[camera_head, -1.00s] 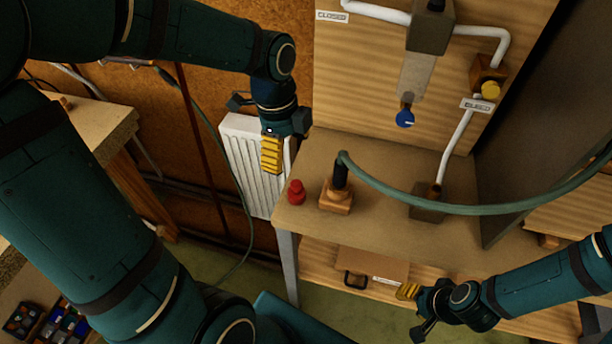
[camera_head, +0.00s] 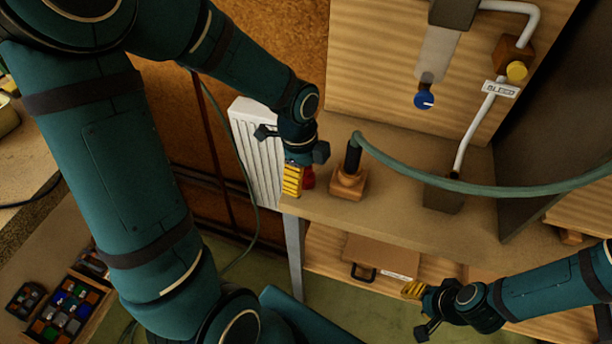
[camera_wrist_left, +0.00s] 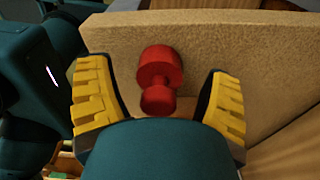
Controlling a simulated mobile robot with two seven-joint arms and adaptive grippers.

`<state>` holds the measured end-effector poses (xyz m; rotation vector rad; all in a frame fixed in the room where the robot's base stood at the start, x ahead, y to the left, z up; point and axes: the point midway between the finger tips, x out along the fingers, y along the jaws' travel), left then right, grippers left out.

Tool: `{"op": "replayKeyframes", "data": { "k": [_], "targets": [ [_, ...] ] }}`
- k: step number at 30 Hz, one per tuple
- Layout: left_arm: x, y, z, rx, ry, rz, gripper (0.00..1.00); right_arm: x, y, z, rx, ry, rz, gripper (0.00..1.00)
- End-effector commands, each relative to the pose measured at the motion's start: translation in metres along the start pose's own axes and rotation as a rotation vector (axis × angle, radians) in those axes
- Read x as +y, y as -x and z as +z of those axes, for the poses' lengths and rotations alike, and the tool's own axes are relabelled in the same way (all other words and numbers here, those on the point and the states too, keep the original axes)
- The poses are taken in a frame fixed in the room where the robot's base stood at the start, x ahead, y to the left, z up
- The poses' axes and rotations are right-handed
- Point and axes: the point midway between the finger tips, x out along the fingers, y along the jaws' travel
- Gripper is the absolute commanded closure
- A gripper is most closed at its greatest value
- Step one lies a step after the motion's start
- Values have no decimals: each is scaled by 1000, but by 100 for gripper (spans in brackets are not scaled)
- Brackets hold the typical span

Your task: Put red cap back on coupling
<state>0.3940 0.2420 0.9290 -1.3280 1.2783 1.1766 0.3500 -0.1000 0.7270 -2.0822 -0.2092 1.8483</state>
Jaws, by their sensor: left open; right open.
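The red cap (camera_head: 309,178) stands at the left end of the bench top, partly hidden behind my left gripper (camera_head: 294,180). In the left wrist view the red cap (camera_wrist_left: 160,72) shows between the two yellow fingers of my left gripper (camera_wrist_left: 160,100), which is open with a gap on each side of the cap. The coupling (camera_head: 352,160) is a dark upright piece on an orange-brown block, just right of the cap, with a green hose leading from its top. My right gripper (camera_head: 418,305) is open and empty, low in front of the bench.
The green hose (camera_head: 470,187) arcs across the bench to the right. A white radiator (camera_head: 256,150) is left of the bench. The front middle of the bench is clear.

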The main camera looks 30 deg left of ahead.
Motion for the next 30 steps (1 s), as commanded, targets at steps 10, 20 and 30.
{"op": "replayKeyframes", "data": {
  "k": [10,20,30],
  "targets": [
    [0,-6,0,0,1,0,24,1,-2,0,2,0,0,54],
    [0,-6,0,0,1,0,77,1,-2,0,2,0,0,54],
    [0,14,-2,0,0,-3,77,-2,6,0,-1,0,0,54]
  ]
}}
